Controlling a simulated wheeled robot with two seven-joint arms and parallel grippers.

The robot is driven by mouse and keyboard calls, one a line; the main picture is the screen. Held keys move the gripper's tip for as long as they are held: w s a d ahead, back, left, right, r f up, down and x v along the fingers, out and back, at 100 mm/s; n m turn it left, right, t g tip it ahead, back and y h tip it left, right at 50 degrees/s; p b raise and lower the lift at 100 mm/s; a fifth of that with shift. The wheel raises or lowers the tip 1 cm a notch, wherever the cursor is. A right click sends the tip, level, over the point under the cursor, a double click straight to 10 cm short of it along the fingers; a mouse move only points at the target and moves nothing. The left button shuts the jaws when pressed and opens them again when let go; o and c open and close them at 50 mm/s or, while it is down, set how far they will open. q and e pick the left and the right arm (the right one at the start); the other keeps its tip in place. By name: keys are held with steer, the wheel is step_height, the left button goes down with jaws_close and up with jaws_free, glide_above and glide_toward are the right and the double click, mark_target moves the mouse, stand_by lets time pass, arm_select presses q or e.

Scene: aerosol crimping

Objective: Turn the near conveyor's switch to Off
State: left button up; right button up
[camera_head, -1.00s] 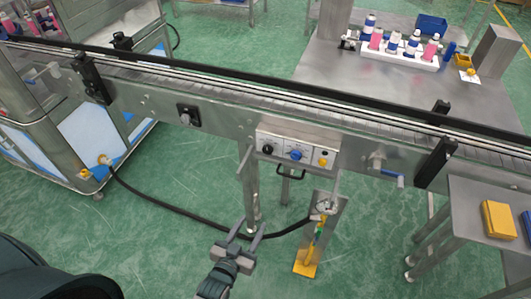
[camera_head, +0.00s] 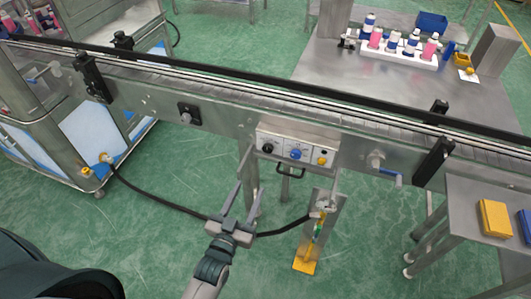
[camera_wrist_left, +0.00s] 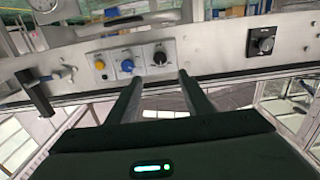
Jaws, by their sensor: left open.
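The near conveyor (camera_head: 225,118) runs across the head view. A control box (camera_head: 297,146) on its side carries a black knob (camera_head: 267,148), a blue knob (camera_head: 295,154) and a yellow button (camera_head: 321,161). A separate black switch (camera_head: 189,114) sits further left on the conveyor's side; it also shows in the left wrist view (camera_wrist_left: 263,42). My left gripper (camera_head: 247,189) is open and empty, below and in front of the box. In the left wrist view the black knob (camera_wrist_left: 160,54) appears just beyond the fingertips, between them; no contact shows. Knob pointer positions are too small to read.
A black handle (camera_head: 290,173) hangs under the box. A blue-handled crank (camera_head: 386,177) is to its right. A black cable crosses the floor to a yellow-based stand (camera_head: 305,267). A table (camera_head: 345,80) with bottles stands behind; a side table (camera_head: 462,212) is at right.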

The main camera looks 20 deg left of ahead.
mark_target(267, 151)
arm_select(q)
steer(key=w+p, duration=0.1)
steer(key=w, duration=0.4)
steer(key=w+p, duration=0.1)
steer(key=w, duration=0.4)
steer(key=w+p, duration=0.1)
steer(key=w, duration=0.5)
steer(key=shift+w+d+p, duration=0.1)
steer(key=shift+d+p, duration=0.2)
steer(key=shift+p, duration=0.1)
steer(key=shift+c, duration=0.3)
steer(key=c, duration=1)
